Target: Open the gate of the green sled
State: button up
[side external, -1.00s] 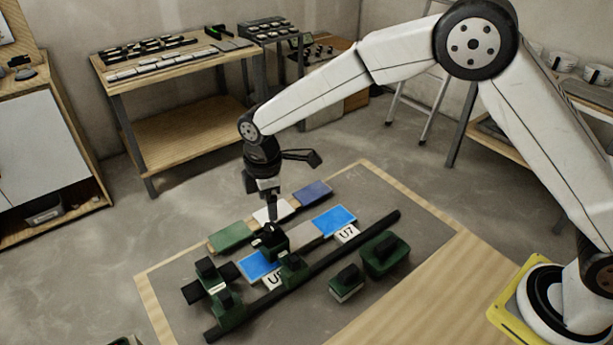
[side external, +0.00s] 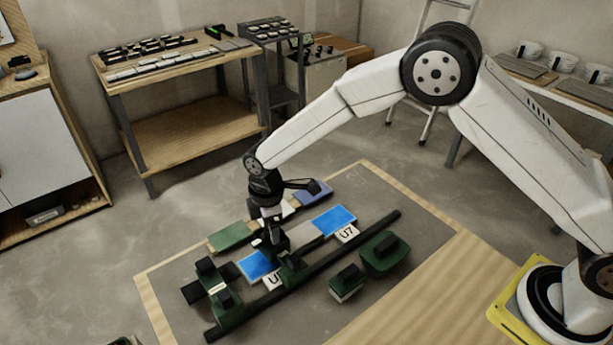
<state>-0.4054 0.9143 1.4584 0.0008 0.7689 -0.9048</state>
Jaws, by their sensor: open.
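A dark rail (side external: 335,246) runs diagonally across the grey work board. A green carriage (side external: 291,271) sits on the rail near its middle, and a larger green body with black blocks (side external: 226,307) sits at its left end. I cannot tell for sure which is the green sled, and its gate is too small to make out. My gripper (side external: 270,243) points down, open, just behind the middle carriage. It hides most of a dark block there; I cannot tell whether it touches it.
Blue tiles (side external: 334,220), a green tile (side external: 230,236) and a violet tile (side external: 313,194) lie behind the rail. A label reading U7 (side external: 347,234) is near the right blue tile. Green blocks (side external: 384,257) stand in front.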

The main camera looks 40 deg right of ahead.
grip_shut()
jog(key=shift+m, duration=0.4)
jog(key=m, duration=0.8)
jog(key=shift+m, duration=0.4)
jog(key=m, duration=0.4)
jog(key=shift+m, duration=2.2)
